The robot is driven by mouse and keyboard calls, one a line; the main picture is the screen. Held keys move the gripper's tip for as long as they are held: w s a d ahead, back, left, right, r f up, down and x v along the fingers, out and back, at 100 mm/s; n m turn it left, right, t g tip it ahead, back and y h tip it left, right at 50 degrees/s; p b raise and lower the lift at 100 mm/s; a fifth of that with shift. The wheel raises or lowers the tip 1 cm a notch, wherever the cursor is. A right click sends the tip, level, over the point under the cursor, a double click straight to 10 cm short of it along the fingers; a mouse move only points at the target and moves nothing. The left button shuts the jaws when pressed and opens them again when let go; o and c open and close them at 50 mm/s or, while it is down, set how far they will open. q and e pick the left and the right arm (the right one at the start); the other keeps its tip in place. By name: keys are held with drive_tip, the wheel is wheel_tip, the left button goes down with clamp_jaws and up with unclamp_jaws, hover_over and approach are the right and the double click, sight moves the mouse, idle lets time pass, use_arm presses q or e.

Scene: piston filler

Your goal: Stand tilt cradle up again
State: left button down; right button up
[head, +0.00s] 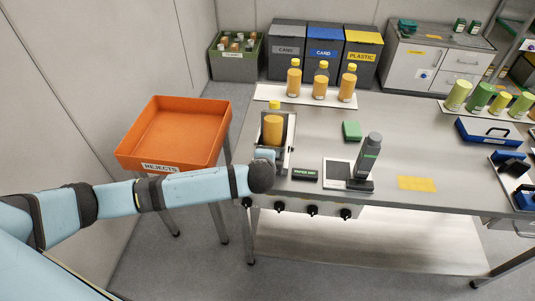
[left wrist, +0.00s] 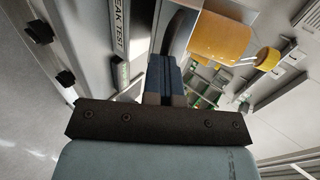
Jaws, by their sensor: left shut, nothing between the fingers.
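The tilt cradle (head: 291,133), a grey metal holder, stands at the bench's front left edge. It holds an orange bottle (head: 273,128) with a yellow cap, which looks about upright; the cradle's exact tilt is hard to tell. The bottle (left wrist: 222,38) also shows at the top of the left wrist view, with part of the cradle beside it. My left gripper (head: 266,155) is at the cradle's front, low against the bottle. Its blue fingers (left wrist: 165,78) are together and empty, close to the cradle; contact cannot be told. My right gripper is out of view.
An orange rejects tray (head: 178,108) stands left of the bench. Several orange bottles stand on a white strip (head: 266,93) behind the cradle.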

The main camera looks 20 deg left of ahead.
use_arm(q)
drive_tip(key=shift+s+d+f, duration=0.1)
drive_tip(key=shift+s+f, duration=0.1)
drive_tip(key=shift+f, duration=0.3)
drive_tip(key=shift+s+f, duration=0.2)
drive_tip(key=shift+f, duration=0.3)
drive_tip(key=shift+s+f, duration=0.15)
drive_tip(key=shift+f, duration=0.35)
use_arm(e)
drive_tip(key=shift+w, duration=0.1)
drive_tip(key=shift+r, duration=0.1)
